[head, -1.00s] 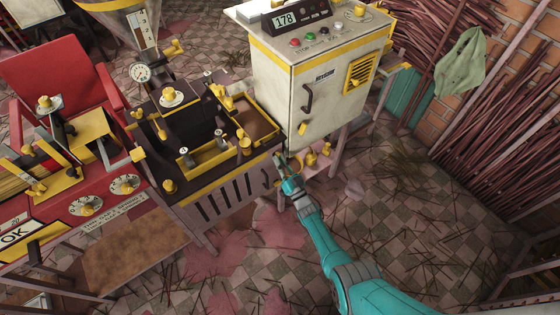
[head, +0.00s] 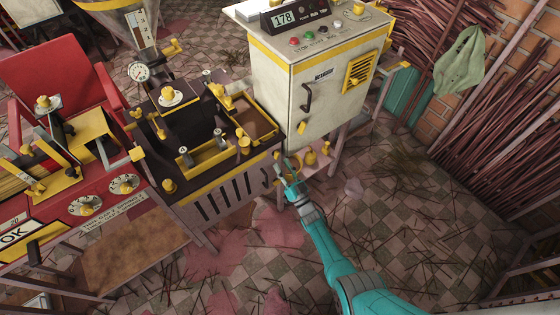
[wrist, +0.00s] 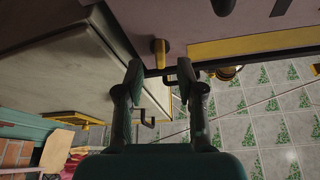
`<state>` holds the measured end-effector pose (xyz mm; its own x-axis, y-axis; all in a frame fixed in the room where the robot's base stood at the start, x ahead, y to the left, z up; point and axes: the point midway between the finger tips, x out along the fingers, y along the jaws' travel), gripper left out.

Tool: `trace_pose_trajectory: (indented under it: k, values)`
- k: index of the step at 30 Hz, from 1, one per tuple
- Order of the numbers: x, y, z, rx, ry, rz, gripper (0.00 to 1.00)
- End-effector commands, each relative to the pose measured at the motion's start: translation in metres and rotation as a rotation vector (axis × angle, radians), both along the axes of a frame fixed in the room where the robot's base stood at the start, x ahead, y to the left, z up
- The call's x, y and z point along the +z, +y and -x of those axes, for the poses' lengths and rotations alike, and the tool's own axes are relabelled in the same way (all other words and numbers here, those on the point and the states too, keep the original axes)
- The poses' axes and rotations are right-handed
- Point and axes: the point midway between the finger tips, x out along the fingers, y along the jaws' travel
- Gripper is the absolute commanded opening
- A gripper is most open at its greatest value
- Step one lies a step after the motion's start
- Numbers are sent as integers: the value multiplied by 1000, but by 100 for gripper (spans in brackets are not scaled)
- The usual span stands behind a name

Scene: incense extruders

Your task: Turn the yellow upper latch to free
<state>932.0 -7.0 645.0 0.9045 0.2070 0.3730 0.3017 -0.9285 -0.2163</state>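A short yellow latch lever (wrist: 160,52) shows in the wrist view on a dull purple panel, straight ahead between my fingertips. Its long side runs up and down in that picture. I cannot make out this latch in the head view, and no second latch is clear beside it. My gripper (wrist: 160,78) is open, with one finger on each side of the lever's line. The fingertips appear short of the lever, and I see no contact. In the head view my gripper (head: 286,163) is at the right end of the dark extruder (head: 232,190), below the cream cabinet.
The cream cabinet (head: 315,95) stands close behind my gripper, and its pale side (wrist: 55,60) fills the wrist view's left. A low shelf with yellow fittings (head: 311,158) is just right of my gripper. Tiled floor (head: 400,210) is open to the right, with scattered sticks.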

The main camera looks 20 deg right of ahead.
Motion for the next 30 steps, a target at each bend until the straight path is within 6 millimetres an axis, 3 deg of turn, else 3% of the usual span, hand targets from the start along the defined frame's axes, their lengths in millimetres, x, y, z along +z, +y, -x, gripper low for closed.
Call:
trace_pose_trajectory:
  k: [6,12,18,30]
  values:
    - [-18,-10,42,-3,3,1,38]
    - [-29,-16,68,-2,2,1,38]
    - [-33,-19,80,0,0,1,38]
    - [-34,-19,81,0,0,1,38]
